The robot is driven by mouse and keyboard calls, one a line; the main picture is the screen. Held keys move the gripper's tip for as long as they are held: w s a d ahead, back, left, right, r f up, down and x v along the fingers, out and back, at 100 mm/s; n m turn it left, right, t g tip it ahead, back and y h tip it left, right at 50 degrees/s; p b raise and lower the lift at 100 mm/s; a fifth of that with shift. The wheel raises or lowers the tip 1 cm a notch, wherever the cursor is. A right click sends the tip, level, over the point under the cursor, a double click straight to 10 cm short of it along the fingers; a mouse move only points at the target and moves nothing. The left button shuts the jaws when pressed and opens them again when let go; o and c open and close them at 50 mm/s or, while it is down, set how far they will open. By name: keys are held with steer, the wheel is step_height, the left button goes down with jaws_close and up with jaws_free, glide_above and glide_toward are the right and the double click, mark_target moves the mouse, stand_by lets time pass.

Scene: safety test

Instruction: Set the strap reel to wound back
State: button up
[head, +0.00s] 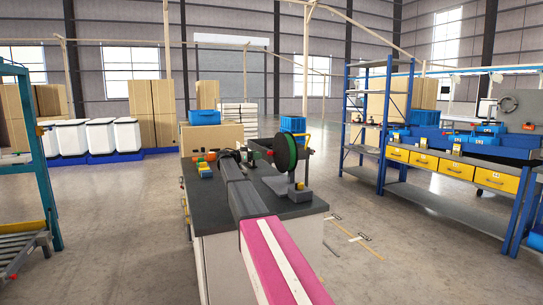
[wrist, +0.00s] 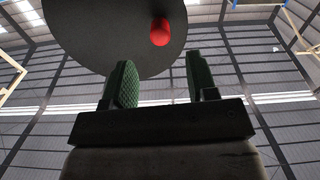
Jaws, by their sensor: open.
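The strap reel (head: 287,152) stands on the dark-topped cabinet, a dark green-edged disc on an upright stand. In the wrist view the reel's dark disc (wrist: 105,35) fills the upper left. A red knob (wrist: 160,32) sits on its face near the right edge; it also shows in the head view (head: 270,153). My gripper (head: 249,154) is just left of the disc. In the wrist view my gripper (wrist: 160,75) is open, its two green pads apart with nothing between them. The knob appears beyond the fingertips, in line with the gap; I cannot tell how far.
The cabinet top (head: 290,207) also holds small coloured items (head: 204,168) left of my arm and a yellow handle (head: 308,140) by the reel. A cardboard box (head: 210,138) stands behind. A workbench with yellow drawers (head: 455,168) is at right. The floor between is mostly clear.

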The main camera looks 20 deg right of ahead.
mark_target(268, 154)
steer(key=d, duration=0.8)
steer(key=shift+w, duration=0.2)
jaws_close()
